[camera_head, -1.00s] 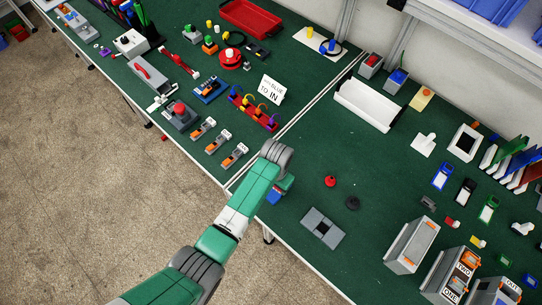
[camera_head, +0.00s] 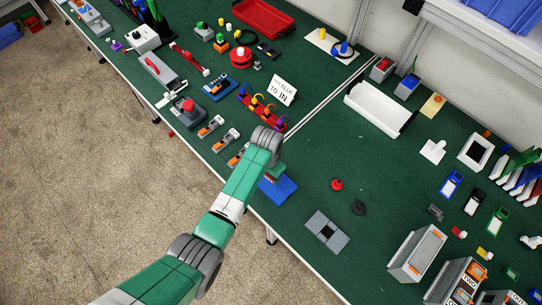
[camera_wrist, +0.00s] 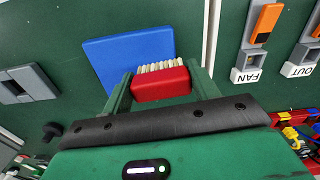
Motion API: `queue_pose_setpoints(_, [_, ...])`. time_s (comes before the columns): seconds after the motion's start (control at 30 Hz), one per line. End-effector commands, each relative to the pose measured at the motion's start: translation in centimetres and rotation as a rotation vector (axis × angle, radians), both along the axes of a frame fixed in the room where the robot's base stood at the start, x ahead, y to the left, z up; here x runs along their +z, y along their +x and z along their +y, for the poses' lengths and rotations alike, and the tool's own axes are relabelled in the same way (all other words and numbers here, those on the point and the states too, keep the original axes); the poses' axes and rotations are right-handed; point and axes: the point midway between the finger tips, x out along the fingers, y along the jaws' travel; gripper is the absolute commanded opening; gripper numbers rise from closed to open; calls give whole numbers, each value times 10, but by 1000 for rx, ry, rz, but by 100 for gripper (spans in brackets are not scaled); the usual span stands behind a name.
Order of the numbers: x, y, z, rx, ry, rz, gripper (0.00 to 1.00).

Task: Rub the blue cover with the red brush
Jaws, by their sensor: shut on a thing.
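The blue cover (camera_head: 278,190) is a flat square plate near the front edge of the green bench, partly hidden by my arm in the head view. In the wrist view the blue cover (camera_wrist: 125,52) lies just beyond my fingers. My gripper (camera_wrist: 160,84) is shut on the red brush (camera_wrist: 160,88), a red block with pale bristles. The bristles point toward the cover and overlap its lower right part in the picture. I cannot tell if they touch it. In the head view my gripper (camera_head: 275,170) is at the cover's upper side; the brush is hidden there.
A grey block with a dark square (camera_head: 326,232), a red knob (camera_head: 336,185) and a black round piece (camera_head: 359,208) stand to the right. Switches (camera_head: 226,140) and a white sign (camera_head: 283,90) stand to the left. The bench between cover and grey block is clear.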

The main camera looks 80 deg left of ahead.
Motion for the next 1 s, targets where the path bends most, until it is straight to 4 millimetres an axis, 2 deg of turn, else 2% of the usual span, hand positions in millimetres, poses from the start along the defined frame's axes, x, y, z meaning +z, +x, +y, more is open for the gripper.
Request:
queue_pose_setpoints(0.03, [14, 1, -1, -3, 0, 0, 38])
queue_pose_setpoints(0.1, [30, 2, -2, -4, 1, -2, 38])
queue_pose_setpoints(0.6, [73, 6, -5, -14, 0, 0, 38])
queue_pose_setpoints(0.77, [83, 6, -6, -17, 0, 0, 38])
queue_pose_setpoints(1.0, [82, 7, -6, -17, 0, 0, 38])
